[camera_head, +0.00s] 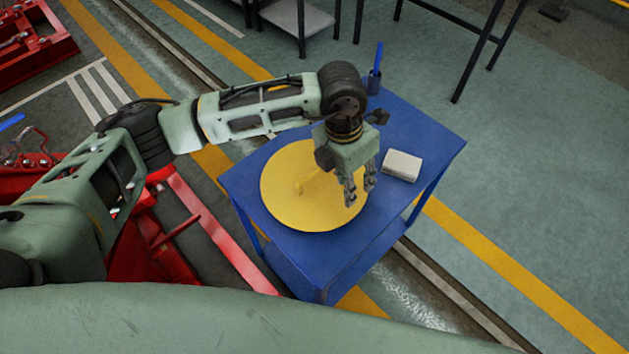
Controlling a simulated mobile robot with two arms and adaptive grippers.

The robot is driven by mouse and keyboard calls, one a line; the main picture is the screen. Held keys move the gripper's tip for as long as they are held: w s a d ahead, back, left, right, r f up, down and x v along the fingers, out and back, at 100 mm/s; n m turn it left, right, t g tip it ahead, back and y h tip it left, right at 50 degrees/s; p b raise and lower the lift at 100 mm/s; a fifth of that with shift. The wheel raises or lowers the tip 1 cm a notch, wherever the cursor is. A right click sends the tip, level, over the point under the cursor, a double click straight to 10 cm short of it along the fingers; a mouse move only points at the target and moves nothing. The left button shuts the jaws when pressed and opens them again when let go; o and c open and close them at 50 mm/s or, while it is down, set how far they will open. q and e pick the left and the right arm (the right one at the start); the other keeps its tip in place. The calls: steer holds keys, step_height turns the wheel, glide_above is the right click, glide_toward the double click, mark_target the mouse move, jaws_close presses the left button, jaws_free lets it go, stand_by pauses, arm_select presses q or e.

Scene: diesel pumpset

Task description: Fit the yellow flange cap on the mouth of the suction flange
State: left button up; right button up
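The yellow flange cap (288,212) is a large round disc lying flat on a blue table. A yellow handle (308,183) stands up near its middle. My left gripper (359,196) points down above the cap's right edge, to the right of the handle. Its two fingers are apart with nothing seen between them. The gripper hides part of the cap's right rim. I cannot make out the suction flange in this view. My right gripper is not in view.
Red metal frames (205,235) stand close on the table's left. The floor to the right is clear.

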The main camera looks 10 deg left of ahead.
mark_target(314, 171)
arm_select(q)
steer(key=w+a+r+t+y, duration=0.1)
steer(key=w+a+y, duration=0.25)
steer(key=a, duration=0.45)
steer(key=shift+n, duration=0.4)
steer(key=f, duration=0.2)
steer(key=f+p, duration=0.1)
steer(key=f, duration=0.1)
steer(key=w+f, duration=0.1)
steer(key=f, duration=0.1)
steer(key=shift+a+f+p, duration=0.1)
steer(key=shift+a+p, duration=0.25)
steer(key=shift+w+f, duration=0.1)
steer(key=shift+f, duration=0.5)
steer(key=shift+c, duration=0.6)
jaws_close()
